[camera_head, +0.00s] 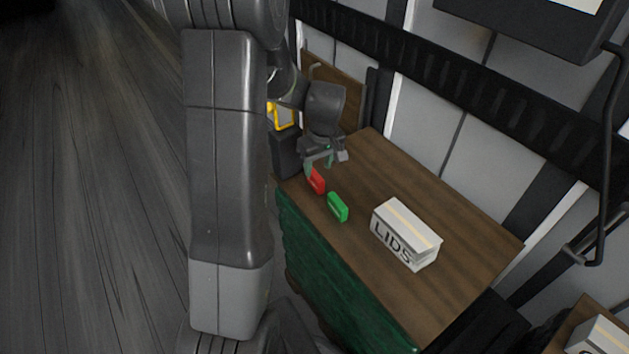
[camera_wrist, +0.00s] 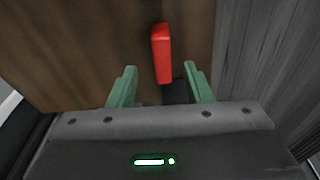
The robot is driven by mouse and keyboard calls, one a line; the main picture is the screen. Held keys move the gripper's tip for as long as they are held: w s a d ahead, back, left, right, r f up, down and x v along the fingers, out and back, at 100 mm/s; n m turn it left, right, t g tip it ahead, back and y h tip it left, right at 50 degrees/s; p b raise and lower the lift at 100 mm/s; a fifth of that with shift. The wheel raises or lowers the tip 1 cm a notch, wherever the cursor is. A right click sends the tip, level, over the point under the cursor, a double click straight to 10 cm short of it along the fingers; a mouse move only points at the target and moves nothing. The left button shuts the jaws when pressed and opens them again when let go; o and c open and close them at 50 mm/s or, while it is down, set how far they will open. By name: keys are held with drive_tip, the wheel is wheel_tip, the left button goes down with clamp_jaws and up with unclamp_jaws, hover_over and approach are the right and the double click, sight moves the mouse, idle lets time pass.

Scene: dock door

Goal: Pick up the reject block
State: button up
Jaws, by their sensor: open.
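I cannot read a reject label on either block. My gripper (camera_head: 328,162) is just behind and above the red block in the head view. In the wrist view my gripper (camera_wrist: 160,69) is open, with a green finger on each side. The red block (camera_wrist: 161,52) lies ahead, its near end showing between the fingertips with gaps on both sides. I cannot tell the height difference. The green block is not in the wrist view.
A white box marked LIDS (camera_head: 406,235) stands on the table (camera_head: 375,150), right of the blocks. A dark rail (camera_head: 450,75) and wall panels run behind the table. A yellow-framed item (camera_head: 284,116) is by the far left corner. The floor (camera_head: 90,200) at left is clear.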

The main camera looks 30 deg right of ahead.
sight(315, 174)
drive_tip(key=shift+w+a+f, duration=0.1)
drive_tip(key=shift+w+f, duration=0.1)
drive_tip(key=shift+f, duration=0.7)
drive_tip(key=shift+w+f, duration=0.15)
drive_tip(key=shift+f, duration=0.7)
drive_tip(key=shift+w+a+f, duration=0.1)
drive_tip(key=shift+w+f, duration=0.1)
drive_tip(key=shift+f, duration=0.7)
drive_tip(key=shift+c, duration=0.3)
clamp_jaws()
